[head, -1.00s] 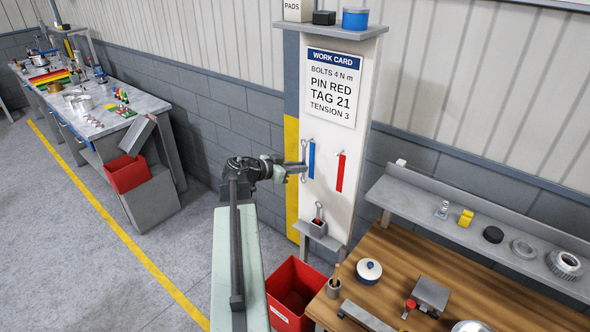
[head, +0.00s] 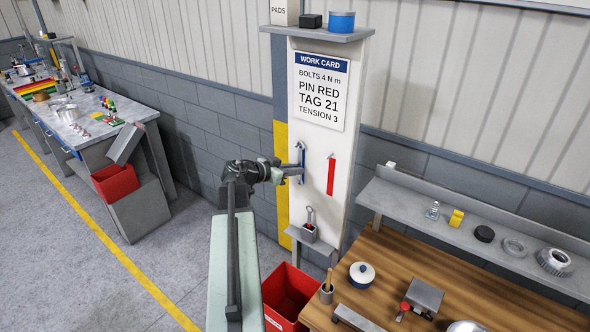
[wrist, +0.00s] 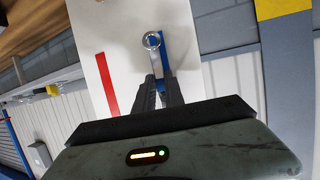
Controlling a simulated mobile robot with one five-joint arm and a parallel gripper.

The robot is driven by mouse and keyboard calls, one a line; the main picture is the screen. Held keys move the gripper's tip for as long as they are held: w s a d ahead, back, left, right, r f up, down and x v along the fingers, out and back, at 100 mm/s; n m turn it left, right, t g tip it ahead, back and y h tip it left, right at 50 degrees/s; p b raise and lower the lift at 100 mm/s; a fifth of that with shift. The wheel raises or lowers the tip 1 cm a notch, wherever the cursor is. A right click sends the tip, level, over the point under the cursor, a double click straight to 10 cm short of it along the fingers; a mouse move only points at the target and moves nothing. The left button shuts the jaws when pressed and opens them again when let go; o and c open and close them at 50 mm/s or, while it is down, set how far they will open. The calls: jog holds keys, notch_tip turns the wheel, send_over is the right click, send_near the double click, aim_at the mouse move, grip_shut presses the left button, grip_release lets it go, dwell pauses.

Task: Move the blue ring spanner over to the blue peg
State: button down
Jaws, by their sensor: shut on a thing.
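My gripper (head: 300,171) is shut on a ring spanner (wrist: 151,40), in front of the white post panel (head: 316,205). The spanner looks silver-grey, not blue; its ring end sticks out beyond my fingers (wrist: 158,82) in the wrist view. In the head view the spanner (head: 298,147) stands upright over the blue strip (head: 303,168). The blue strip also shows behind the ring in the wrist view (wrist: 164,48). The blue peg is not clearly visible, hidden around the ring; I cannot tell whether the ring is around it.
A red strip (head: 331,176) is to the right on the panel. A shelf (head: 320,33) juts out above the work card (head: 320,92). A red bin (head: 287,292) and wooden bench (head: 400,262) are below.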

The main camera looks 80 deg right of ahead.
jog(key=c, duration=1.3)
grip_release()
jog(key=shift+c, duration=0.2)
jog(key=p+v, duration=0.2)
jog(key=v, duration=0.5)
jog(key=shift+w+a+r+p, duration=0.15)
jog(key=shift+w+a+p, duration=0.05)
jog(key=shift+a+p, duration=0.15)
